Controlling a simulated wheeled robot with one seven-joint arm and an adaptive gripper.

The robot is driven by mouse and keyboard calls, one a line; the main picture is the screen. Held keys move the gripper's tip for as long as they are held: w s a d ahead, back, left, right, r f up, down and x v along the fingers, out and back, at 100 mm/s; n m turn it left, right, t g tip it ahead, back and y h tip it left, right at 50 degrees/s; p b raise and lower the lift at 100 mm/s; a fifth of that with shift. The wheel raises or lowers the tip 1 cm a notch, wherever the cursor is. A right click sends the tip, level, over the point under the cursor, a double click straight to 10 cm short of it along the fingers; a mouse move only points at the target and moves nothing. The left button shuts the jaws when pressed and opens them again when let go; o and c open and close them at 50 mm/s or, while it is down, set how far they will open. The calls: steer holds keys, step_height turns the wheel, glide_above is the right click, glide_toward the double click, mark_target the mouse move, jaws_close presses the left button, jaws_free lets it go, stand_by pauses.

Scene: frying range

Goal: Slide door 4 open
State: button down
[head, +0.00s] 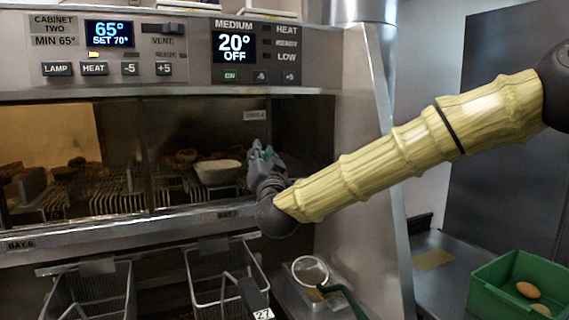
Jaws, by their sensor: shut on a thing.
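The heated cabinet has a glazed front with sliding panes. The right-hand pane (215,125) bears a small label (254,115) near its upper right, too small to read; I take this pane to be door 4. Dark uprights divide the front farther left. My gripper (262,158) is at the right end of this pane, its dark fingers pointing up and shut on the door's edge or handle. The gripped part is hidden behind the fingers. My arm reaches in from the right.
A white bowl (217,171) and brown food on wire racks (105,195) show behind the glass. Wire fry baskets (225,270) hang below the cabinet ledge (130,229). A round strainer (310,270) is below my wrist. A green crate (500,285) with potatoes stands lower right.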

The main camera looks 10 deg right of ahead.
steer(key=b, duration=0.3)
glide_toward(169, 153)
steer(key=x, duration=0.5)
steer(key=shift+w, duration=0.15)
steer(key=c, duration=1.5)
jaws_free()
steer(key=v, duration=1.2)
